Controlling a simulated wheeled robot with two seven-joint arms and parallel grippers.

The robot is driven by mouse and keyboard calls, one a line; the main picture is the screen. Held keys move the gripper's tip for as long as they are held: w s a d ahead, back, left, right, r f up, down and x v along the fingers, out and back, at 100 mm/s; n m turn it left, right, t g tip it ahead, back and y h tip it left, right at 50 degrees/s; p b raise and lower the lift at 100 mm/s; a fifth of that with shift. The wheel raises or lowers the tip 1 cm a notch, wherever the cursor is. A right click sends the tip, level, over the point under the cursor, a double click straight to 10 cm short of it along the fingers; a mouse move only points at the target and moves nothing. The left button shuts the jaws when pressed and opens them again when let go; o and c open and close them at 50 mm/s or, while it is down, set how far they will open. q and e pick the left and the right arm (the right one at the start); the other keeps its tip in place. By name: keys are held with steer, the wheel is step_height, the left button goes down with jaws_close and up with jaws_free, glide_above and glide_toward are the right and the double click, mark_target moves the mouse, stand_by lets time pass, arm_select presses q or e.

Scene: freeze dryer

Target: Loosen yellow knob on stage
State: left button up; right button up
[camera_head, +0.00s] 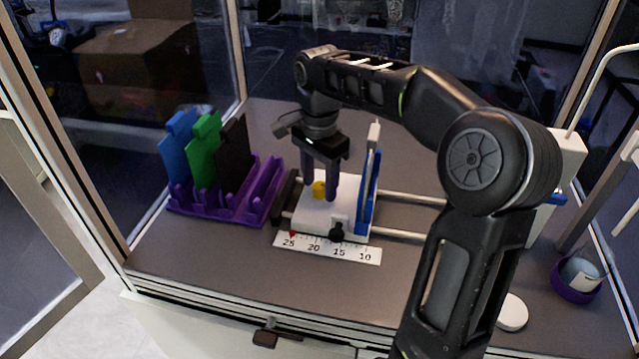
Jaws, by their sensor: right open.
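The yellow knob (319,188) sits on the white stage (315,214), toward its left side. The stage rides on two metal rails and has a blue upright plate (370,190) at its right. My right gripper (320,190) points down over the stage from above. Its two dark fingers are apart, one on the left behind the knob and one just to its right. I cannot tell whether either finger touches the knob. My left gripper is not in view.
A purple rack (230,205) with blue, green and black plates stands left of the stage. A white ruler (328,248) lies in front, with a black knob (337,232) above it. A purple-based cup (577,279) stands at far right. Glass walls enclose the bench.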

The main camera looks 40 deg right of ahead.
steer(key=shift+c, duration=0.3)
jaws_close()
stand_by(0.3)
